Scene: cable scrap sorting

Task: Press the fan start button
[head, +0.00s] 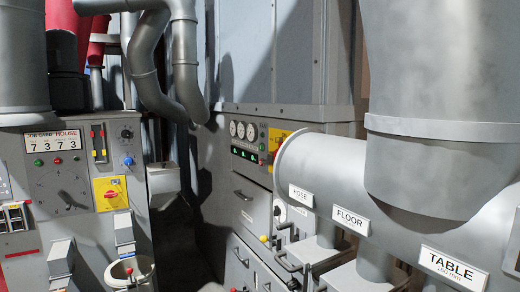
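I see no label reading fan start, so I cannot tell which button it is. A blue knob (128,161) is at that panel's right edge. Neither of my grippers is in view.
A thick grey duct (320,170) labelled HOSE, FLOOR and TABLE fills the right and partly covers the cabinet. A red knob on a yellow plate (110,194) and a white-rimmed round opening (130,270) are at left. A dark gap separates panel and cabinet.

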